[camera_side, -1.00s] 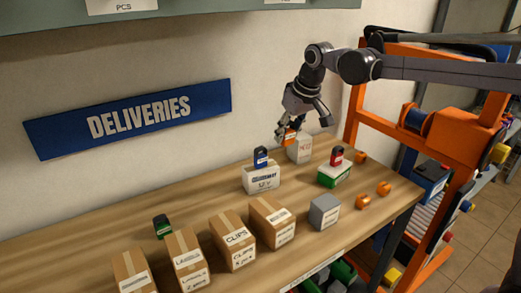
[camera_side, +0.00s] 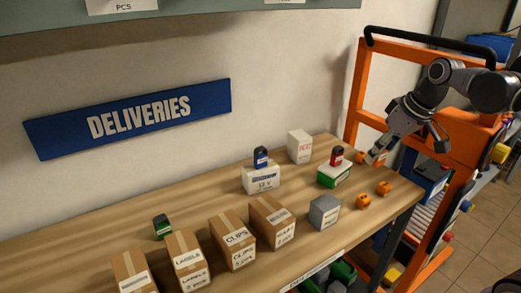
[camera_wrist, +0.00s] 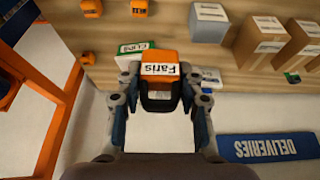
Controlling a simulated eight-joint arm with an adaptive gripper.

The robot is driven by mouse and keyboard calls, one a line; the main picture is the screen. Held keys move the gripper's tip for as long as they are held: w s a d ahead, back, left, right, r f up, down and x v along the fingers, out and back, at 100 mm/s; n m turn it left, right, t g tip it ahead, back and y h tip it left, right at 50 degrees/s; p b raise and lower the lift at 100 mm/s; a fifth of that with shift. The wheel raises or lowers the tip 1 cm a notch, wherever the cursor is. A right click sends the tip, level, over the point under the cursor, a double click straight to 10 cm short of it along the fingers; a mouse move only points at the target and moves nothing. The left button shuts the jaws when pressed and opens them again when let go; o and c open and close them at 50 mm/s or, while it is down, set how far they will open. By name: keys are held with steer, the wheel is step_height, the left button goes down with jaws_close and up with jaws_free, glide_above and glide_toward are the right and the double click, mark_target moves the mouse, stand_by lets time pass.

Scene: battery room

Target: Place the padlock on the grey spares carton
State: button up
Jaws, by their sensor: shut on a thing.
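My gripper (camera_wrist: 160,100) is shut on an orange padlock (camera_wrist: 159,60) with a black lower part and a white label reading "Faris". In the side view the padlock (camera_side: 380,158) shows small between the fingertips, above the right end of the bench. The plain grey carton (camera_side: 325,212) stands near the bench's front edge, left of and nearer the camera than my gripper. Its top looks bare. In the wrist view the grey carton (camera_wrist: 209,22) is at the upper right, apart from the padlock.
Orange pieces (camera_side: 363,202) lie right of the grey carton. A green-and-white carton (camera_side: 334,174) bears a red padlock (camera_side: 337,156); a white carton (camera_side: 261,178) bears a blue padlock (camera_side: 261,156). Brown cartons (camera_side: 272,222) stand left. An orange frame (camera_side: 352,115) rises at the right.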

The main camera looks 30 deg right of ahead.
steer(key=w+a+f, duration=0.1)
steer(key=a+f, duration=0.1)
steer(key=a, duration=0.1)
steer(key=w+a+f, duration=0.2)
steer(key=a, duration=0.1)
steer(key=w+a+f, duration=0.2)
steer(key=a, duration=0.1)
steer(key=shift+w+a+f, duration=0.1)
steer(key=shift+a+f, duration=0.15)
steer(key=shift+a, duration=0.1)
steer(key=shift+f, duration=2.1)
steer(key=shift+f, duration=0.15)
steer(key=o, duration=1.2)
steer(key=shift+o, duration=0.2)
steer(key=v, duration=1.2)
steer(key=s+d+f+t, duration=0.2)
steer(key=s+f, duration=0.4)
steer(key=f, duration=0.1)
steer(key=shift+f+t, duration=0.2)
steer(key=shift+t, duration=0.1)
